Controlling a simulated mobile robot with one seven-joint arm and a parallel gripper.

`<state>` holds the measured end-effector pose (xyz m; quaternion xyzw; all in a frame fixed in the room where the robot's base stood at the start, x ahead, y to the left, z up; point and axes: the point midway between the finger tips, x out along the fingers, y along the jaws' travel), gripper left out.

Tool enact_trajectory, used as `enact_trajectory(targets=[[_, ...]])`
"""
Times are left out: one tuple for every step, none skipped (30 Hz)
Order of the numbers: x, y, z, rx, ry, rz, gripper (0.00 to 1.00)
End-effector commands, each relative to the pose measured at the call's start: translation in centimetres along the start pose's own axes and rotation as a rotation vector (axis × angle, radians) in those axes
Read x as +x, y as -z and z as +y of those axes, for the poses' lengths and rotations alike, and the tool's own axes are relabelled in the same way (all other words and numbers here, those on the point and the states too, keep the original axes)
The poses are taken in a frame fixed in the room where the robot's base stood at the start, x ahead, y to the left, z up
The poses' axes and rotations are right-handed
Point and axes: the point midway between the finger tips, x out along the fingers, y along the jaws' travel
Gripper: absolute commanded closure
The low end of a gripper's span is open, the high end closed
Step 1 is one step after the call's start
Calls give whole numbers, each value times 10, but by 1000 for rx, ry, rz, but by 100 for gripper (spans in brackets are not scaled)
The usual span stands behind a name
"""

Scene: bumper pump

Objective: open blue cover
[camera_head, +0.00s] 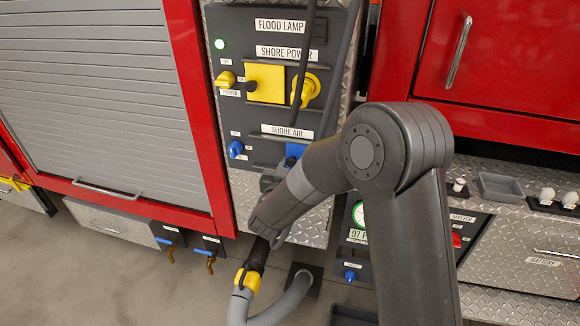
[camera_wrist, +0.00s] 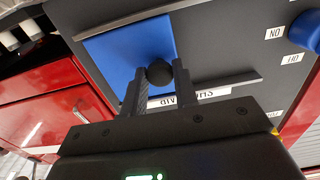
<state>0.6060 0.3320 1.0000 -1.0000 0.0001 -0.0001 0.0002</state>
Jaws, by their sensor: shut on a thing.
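The blue cover (camera_head: 296,150) is on the dark panel under the SHORE AIR label, mostly hidden behind my arm in the head view. In the wrist view the blue cover (camera_wrist: 122,48) is a flat blue plate that appears to lie close to the panel. A round black knob (camera_wrist: 158,73) sits at its edge. My gripper (camera_wrist: 161,77) has one finger on each side of this knob and is shut on it. In the head view my gripper (camera_head: 279,170) is at the cover, with its fingertips hard to make out.
A blue knob (camera_head: 235,149) is left of the cover. Dark hoses (camera_head: 303,60) hang across the panel. A grey hose with a yellow collar (camera_head: 247,279) is below my gripper.

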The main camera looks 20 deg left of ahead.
Motion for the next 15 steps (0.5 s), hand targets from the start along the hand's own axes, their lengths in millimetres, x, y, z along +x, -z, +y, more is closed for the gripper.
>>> enact_trajectory(targets=[[0,0,0,0,0,0,92],[0,0,0,0,0,0,95],[0,0,0,0,0,0,98],[0,0,0,0,0,0,100],[0,0,0,0,0,0,100],[0,0,0,0,0,0,100],[0,0,0,0,0,0,100],[0,0,0,0,0,0,100],[0,0,0,0,0,0,100],[0,0,0,0,0,0,100],[0,0,0,0,0,0,100],[0,0,-2,0,0,0,100],[0,0,-4,0,1,0,100],[0,0,-6,0,1,0,100],[0,0,-12,0,2,0,100]])
